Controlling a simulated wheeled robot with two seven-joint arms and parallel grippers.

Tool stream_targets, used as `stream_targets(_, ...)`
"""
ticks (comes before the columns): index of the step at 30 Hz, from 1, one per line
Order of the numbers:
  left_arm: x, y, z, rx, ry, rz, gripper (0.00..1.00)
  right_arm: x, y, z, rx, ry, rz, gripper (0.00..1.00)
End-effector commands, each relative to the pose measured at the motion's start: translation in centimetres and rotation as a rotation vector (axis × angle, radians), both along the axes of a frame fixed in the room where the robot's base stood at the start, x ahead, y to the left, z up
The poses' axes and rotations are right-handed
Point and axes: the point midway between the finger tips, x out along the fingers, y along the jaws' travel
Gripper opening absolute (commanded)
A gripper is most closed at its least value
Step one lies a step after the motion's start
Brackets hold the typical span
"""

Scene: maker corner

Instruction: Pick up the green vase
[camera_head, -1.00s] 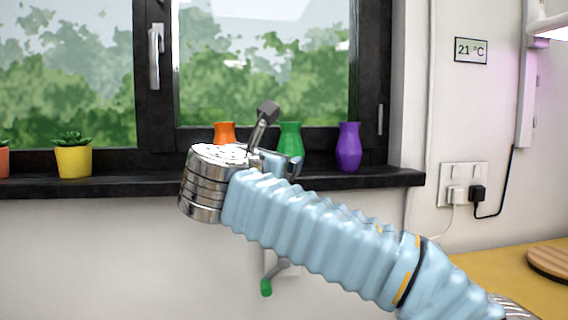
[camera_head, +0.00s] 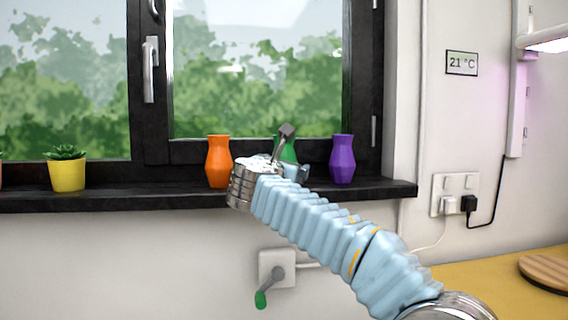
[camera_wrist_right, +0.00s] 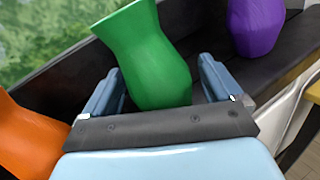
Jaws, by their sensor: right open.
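The green vase (camera_head: 287,149) stands on the dark window sill, between an orange vase and a purple vase. My right arm and wrist hide most of it in the head view. In the right wrist view the green vase (camera_wrist_right: 148,58) is large, with its lower part between the two fingers of my right gripper (camera_wrist_right: 160,88). The fingers are open, one on each side of the vase, with a small gap visible at the right finger. In the head view the right gripper (camera_head: 293,170) is mostly hidden behind my wrist. My left gripper is not in view.
The orange vase (camera_head: 217,162) stands close left of my wrist, and the purple vase (camera_head: 342,159) stands right. A yellow pot with a plant (camera_head: 67,170) is further left on the sill (camera_head: 130,196). A green-handled crank (camera_head: 263,297) hangs below the sill.

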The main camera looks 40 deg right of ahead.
Motion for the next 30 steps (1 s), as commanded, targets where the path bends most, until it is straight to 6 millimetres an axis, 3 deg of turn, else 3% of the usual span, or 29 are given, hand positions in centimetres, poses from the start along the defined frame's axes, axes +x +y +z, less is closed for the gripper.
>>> stream_targets(4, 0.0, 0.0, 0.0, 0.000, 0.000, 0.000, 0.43, 0.0, 0.0, 0.0, 0.000, 0.000, 0.001, 0.89)
stream_targets(15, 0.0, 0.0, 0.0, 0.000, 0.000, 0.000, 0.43, 0.0, 0.1, 0.0, 0.000, 0.000, 0.001, 0.36)
stream_targets(25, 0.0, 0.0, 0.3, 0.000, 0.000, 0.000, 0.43, 0.0, 0.1, 0.7, -0.001, -0.001, 0.001, 0.36)
stream_targets(30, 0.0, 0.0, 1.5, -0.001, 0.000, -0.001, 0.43, 0.0, 0.1, 3.5, 0.001, -0.003, 0.001, 0.36)
